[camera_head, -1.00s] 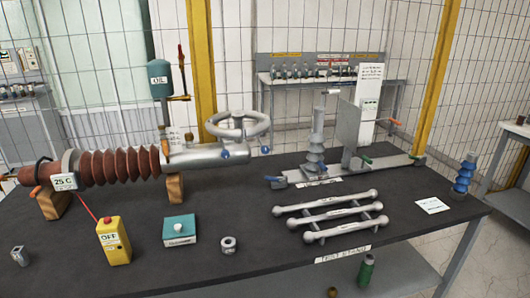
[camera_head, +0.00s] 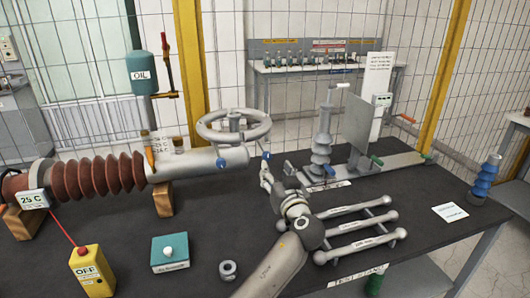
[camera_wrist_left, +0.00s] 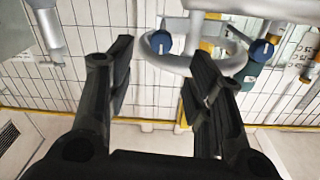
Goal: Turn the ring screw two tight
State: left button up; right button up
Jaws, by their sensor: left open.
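Two blue ring screws sit at the right end of the grey cylinder under the ring-shaped wheel (camera_head: 234,124). The left one (camera_head: 221,163) is on the cylinder's side and the right one (camera_head: 265,156) is at its end; which is number two I cannot tell. My left gripper (camera_head: 267,172) is just below the right screw. In the left wrist view, my open fingers (camera_wrist_left: 160,62) are spread, with one blue screw (camera_wrist_left: 161,42) between and beyond them and the other (camera_wrist_left: 261,51) to the right. Contact is not visible. My right gripper is out of view.
The ribbed red bushing (camera_head: 105,175) lies left of the cylinder, with the oil vessel (camera_head: 143,70) above. Grey bars (camera_head: 360,225) lie right of my arm. The yellow OFF box (camera_head: 90,270), teal box (camera_head: 170,254) and a nut (camera_head: 228,270) stand in front.

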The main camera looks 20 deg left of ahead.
aim_at(268, 158)
pick_arm(q)
jog(key=p+x, duration=0.1)
jog(key=x, duration=0.3)
jog(key=shift+w+a+r, duration=0.1)
jog(key=shift+a+r, duration=0.1)
jog(key=x, duration=0.2)
jog(key=shift+w+a+f+p, duration=0.2)
jog(key=shift+w+p, duration=0.15)
jog(key=shift+p, duration=0.05)
jog(key=shift+w+a, duration=0.35)
jog(key=shift+w, duration=0.3)
jog(key=shift+w+a, duration=0.1)
jog(key=shift+w, duration=0.1)
jog(key=shift+w+a, duration=0.15)
jog(key=shift+w, duration=0.05)
jog(key=shift+w+a+f, duration=0.1)
jog(key=c, duration=0.5)
grip_shut()
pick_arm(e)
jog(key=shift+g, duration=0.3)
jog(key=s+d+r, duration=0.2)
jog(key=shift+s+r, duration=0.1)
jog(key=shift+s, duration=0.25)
